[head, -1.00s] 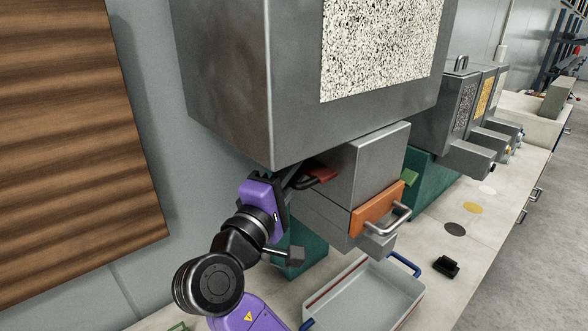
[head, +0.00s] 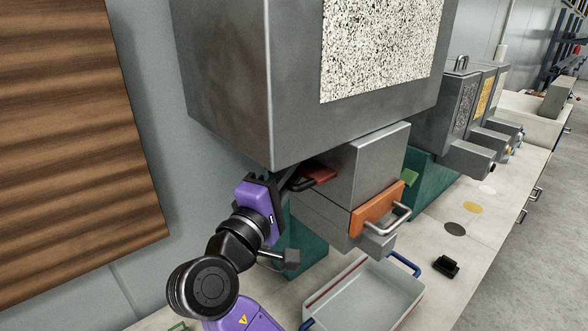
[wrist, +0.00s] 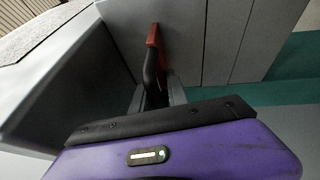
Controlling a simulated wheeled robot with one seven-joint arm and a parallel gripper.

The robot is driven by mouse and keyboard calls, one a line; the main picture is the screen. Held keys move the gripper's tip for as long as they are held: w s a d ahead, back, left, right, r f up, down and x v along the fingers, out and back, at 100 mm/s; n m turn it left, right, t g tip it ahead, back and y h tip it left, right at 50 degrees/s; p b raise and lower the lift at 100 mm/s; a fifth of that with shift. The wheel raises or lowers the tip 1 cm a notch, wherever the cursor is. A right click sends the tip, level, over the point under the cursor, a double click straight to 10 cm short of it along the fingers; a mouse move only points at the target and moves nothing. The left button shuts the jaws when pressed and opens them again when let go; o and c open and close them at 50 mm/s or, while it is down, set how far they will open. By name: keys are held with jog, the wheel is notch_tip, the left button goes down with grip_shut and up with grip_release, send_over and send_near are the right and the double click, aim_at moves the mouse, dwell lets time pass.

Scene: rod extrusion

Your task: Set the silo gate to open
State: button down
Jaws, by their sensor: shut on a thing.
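The silo (head: 230,90) is a large grey box with a speckled window. Under it, on the left side of a grey block, is the gate, a red plate (head: 319,174) with a black handle (head: 297,184). My gripper (head: 284,182) is at this handle, its fingers partly hidden by its purple body and the silo. In the wrist view the red plate (wrist: 153,36) stands edge-on and the black handle (wrist: 150,72) runs down between my fingers. My gripper (wrist: 157,97) is shut on the handle.
An orange-fronted drawer (head: 378,208) with a metal handle faces right on the grey block. A grey tray (head: 365,296) with blue handles lies below. A small black piece (head: 446,266) and several coloured discs lie on the bench. The silo's underside is close above my gripper.

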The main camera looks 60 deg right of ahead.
jog(key=w+a+r+p, duration=0.1)
jog(key=w+a, duration=0.1)
jog(key=a, duration=0.4)
jog(key=shift+a, duration=0.3)
jog(key=c, duration=1.5)
grip_release()
jog(key=shift+a, duration=0.15)
jog(key=shift+o, duration=0.2)
jog(key=shift+f, duration=0.15)
jog(key=shift+s+f, duration=0.1)
jog(key=a+f+b, duration=0.1)
jog(key=a+b, duration=0.1)
jog(key=a, duration=0.5)
jog(key=shift+s+a+f, duration=0.15)
jog(key=shift+s+a, duration=0.05)
jog(key=shift+s, duration=0.25)
